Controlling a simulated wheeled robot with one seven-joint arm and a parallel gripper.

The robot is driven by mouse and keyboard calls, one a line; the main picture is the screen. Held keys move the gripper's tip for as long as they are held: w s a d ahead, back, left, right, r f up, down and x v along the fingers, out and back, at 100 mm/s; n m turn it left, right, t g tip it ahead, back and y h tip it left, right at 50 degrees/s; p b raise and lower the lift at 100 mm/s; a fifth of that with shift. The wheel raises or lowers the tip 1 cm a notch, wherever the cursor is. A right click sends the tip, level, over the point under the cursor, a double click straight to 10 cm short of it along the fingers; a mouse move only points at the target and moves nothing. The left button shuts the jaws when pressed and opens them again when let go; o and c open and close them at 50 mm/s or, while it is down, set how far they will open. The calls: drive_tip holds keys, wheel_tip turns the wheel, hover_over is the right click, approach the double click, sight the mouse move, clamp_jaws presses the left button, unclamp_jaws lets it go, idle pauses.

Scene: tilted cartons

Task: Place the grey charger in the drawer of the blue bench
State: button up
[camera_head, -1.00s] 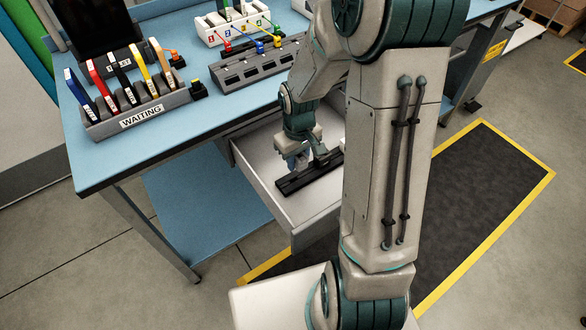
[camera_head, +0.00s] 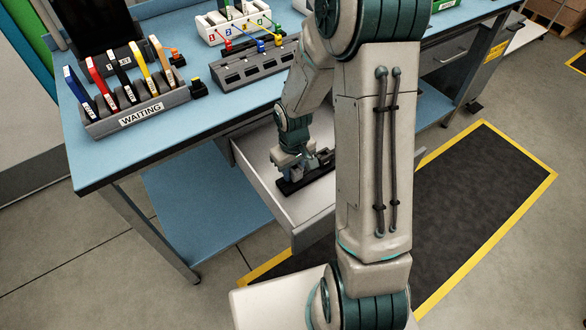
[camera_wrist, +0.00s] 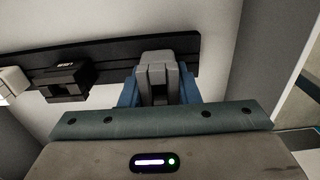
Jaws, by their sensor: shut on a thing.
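My gripper (camera_head: 290,178) is inside the open drawer (camera_head: 313,232) of the blue bench (camera_head: 110,165). In the wrist view its blue fingers (camera_wrist: 158,90) are shut on the grey charger (camera_wrist: 157,66), a small grey block. The charger is at the right part of a black strip (camera_wrist: 222,48) lying in the drawer; I cannot tell whether it is seated in the strip or just above it. The strip also shows in the head view (camera_head: 324,174). The charger is not clearly visible in the head view.
A black block (camera_wrist: 68,78) sits on the strip left of my fingers, with a white piece (camera_wrist: 12,83) further left. On the bench top stand the WAITING rack (camera_head: 140,115) with coloured items, a dark slotted rack (camera_head: 240,73) and a white numbered rack (camera_head: 215,30).

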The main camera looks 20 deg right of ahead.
sight(293, 168)
drive_tip(key=shift+f, duration=0.25)
drive_tip(key=o, duration=1)
drive_tip(key=shift+r, duration=0.1)
drive_tip(key=shift+r+p, duration=0.4)
drive_tip(key=shift+r, duration=0.1)
wheel_tip(293, 168, up, 12)
drive_tip(key=p, duration=0.1)
drive_tip(key=shift+s+r+m+t, duration=0.45)
drive_tip(key=shift+s+r+m, duration=0.2)
drive_tip(key=shift+s+r, duration=1.45)
drive_tip(key=shift+s+r+m+t, duration=0.5)
drive_tip(key=shift+s+r, duration=1.05)
drive_tip(key=shift+s, duration=1.15)
drive_tip(key=shift+s+r+m+t, duration=0.35)
drive_tip(key=shift+s+r+m, duration=0.4)
drive_tip(key=shift+s+r, duration=1.35)
